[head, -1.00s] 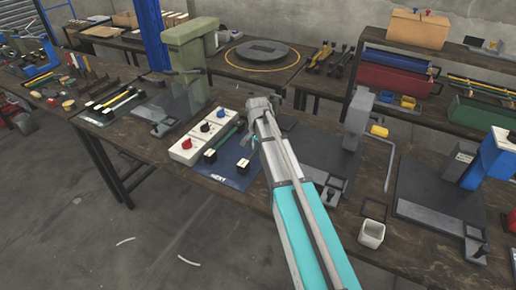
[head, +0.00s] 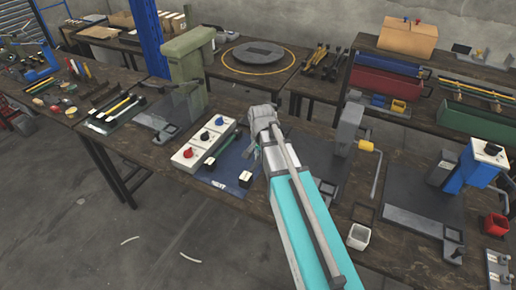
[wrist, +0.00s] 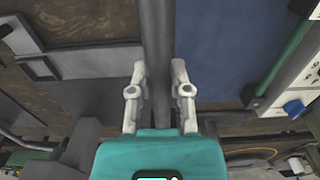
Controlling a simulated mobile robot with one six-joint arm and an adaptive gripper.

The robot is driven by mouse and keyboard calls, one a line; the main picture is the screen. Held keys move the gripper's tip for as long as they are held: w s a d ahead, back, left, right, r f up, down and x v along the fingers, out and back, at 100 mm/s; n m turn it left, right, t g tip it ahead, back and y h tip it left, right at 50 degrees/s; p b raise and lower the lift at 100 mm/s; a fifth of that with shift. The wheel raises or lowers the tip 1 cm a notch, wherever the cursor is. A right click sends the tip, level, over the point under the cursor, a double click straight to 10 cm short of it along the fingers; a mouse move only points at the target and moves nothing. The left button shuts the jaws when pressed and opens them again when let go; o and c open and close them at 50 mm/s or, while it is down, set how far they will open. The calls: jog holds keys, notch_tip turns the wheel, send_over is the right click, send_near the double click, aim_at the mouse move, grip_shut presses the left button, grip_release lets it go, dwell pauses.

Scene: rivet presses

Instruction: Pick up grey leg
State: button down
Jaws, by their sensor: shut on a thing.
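My gripper (wrist: 158,75) is shut on a grey leg (wrist: 156,35), a long grey bar that runs between its two fingers and up out of the top of the wrist view. In the head view my gripper is at the end of my teal arm, over the right edge of a blue mat (head: 228,172). My arm largely hides the gripper there, and I cannot make out the grey leg. In the wrist view the leg passes in front of the mat's left edge (wrist: 205,50). I cannot tell its height above the table.
A white box with coloured knobs (head: 202,146) and a green bar (head: 224,146) with black ends lie left of my gripper. A grey press (head: 349,128) stands to the right, a green press (head: 187,80) behind left.

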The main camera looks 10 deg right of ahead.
jog(key=s, duration=0.1)
jog(key=s+r+p, duration=0.1)
jog(key=s, duration=0.1)
jog(key=shift+s+r, duration=0.15)
jog(key=shift+r, duration=0.05)
jog(key=shift+s, duration=0.15)
dwell(0.8)
